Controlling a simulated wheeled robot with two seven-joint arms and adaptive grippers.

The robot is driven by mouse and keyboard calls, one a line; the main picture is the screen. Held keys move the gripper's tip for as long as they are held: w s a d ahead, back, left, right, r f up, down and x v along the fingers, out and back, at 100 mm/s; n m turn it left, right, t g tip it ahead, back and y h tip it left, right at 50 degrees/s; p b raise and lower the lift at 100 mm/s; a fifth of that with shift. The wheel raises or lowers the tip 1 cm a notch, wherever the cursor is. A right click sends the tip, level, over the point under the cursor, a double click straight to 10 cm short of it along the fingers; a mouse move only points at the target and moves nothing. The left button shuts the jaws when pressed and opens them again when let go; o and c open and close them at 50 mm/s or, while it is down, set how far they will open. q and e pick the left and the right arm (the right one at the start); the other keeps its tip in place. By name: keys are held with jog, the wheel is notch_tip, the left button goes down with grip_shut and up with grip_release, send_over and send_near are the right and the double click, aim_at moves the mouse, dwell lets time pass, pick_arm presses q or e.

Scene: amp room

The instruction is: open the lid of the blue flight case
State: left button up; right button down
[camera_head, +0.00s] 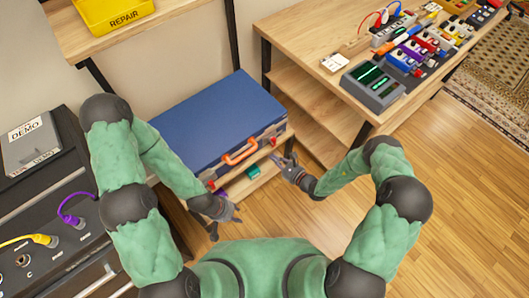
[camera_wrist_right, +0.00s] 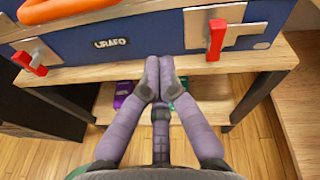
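The blue flight case (camera_head: 218,112) lies flat with its lid down on a wooden shelf unit. Its front has an orange handle (camera_head: 240,153) and red latches. In the right wrist view, the right red latch (camera_wrist_right: 216,40) stands upright on its metal plate, and the left red latch (camera_wrist_right: 30,62) sticks outward. My left gripper (camera_head: 225,218) is open and empty, below and in front of the left latch.
A green item (camera_head: 253,171) and a purple item (camera_wrist_right: 123,92) lie on the lower shelf. A desk with pedals (camera_head: 375,84) stands at right. A black equipment case (camera_head: 55,215) with cables is at left. A yellow REPAIR bin (camera_head: 113,12) is above. Wooden floor is free at right.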

jog(key=shift+w+a+r+b, duration=0.25)
jog(key=shift+w+a+r, duration=0.2)
jog(key=shift+a, duration=0.3)
jog(key=shift+w+a+r+b, duration=0.25)
jog(key=shift+w+a+r, duration=0.25)
jog(key=shift+a, duration=0.2)
jog(key=shift+w+a+r+b, duration=0.25)
jog(key=shift+w+a+r, duration=0.2)
jog(key=shift+a, duration=0.3)
